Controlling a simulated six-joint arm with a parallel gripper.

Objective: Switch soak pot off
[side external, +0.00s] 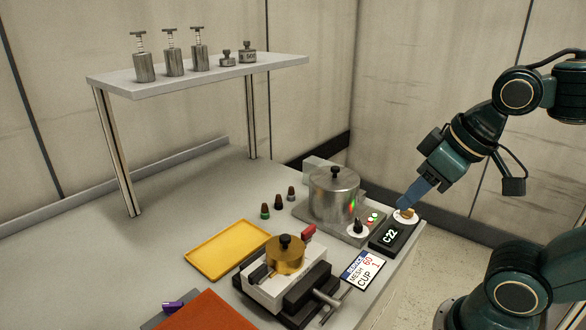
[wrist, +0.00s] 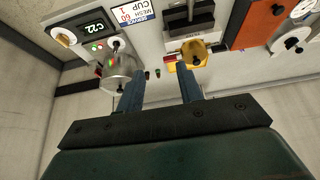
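The soak pot (side external: 334,197) is a metal cylinder with a black-knobbed lid on a grey base. It also shows in the wrist view (wrist: 117,70). A black dial knob (side external: 358,227) on a white disc sits at its base front, beside small green and red lights (side external: 372,217). The dial also shows in the wrist view (wrist: 115,44); its exact setting is too small to read. My gripper (wrist: 161,82) is open and empty, fingers apart. In the side view my gripper (side external: 413,197) overlaps the area by the orange knob; the wrist view shows it apart from the knobs.
A black box reading C22 (side external: 389,237) has an orange knob (side external: 407,215) beside it. A label card (side external: 362,270), a vise with a brass cup (side external: 286,258), a yellow tray (side external: 229,249) and small bottles (side external: 278,203) stand nearby. A shelf (side external: 200,76) holds metal parts.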

